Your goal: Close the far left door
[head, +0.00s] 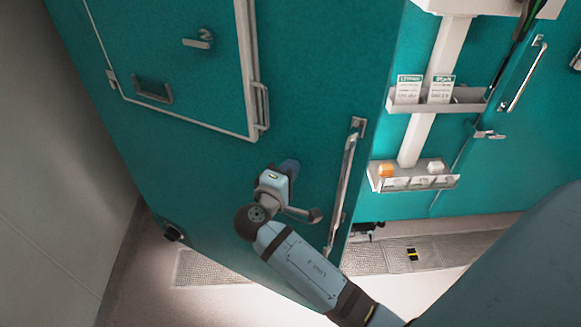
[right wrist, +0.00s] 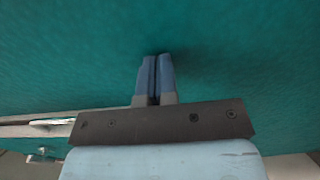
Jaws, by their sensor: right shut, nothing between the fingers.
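A large teal door (head: 225,175) fills the middle and left of the head view. It stands at an angle to the teal wall at the right, so it looks open. It has a framed panel with a small latch, and a long metal bar handle (head: 343,190) near its right edge. My right gripper (head: 290,165) is at the door's face, left of the bar handle. In the right wrist view its fingers (right wrist: 157,60) are together and empty, pointing at the teal surface (right wrist: 235,60). Whether the tips touch it is not clear. My left gripper is not in view.
Right of the door, a white post carries a tray with cards (head: 425,98) and a lower tray (head: 415,182) with small items. Another bar handle (head: 523,75) shows farther right. A grey wall (head: 50,170) stands at the left. A grated floor strip (head: 440,252) runs below.

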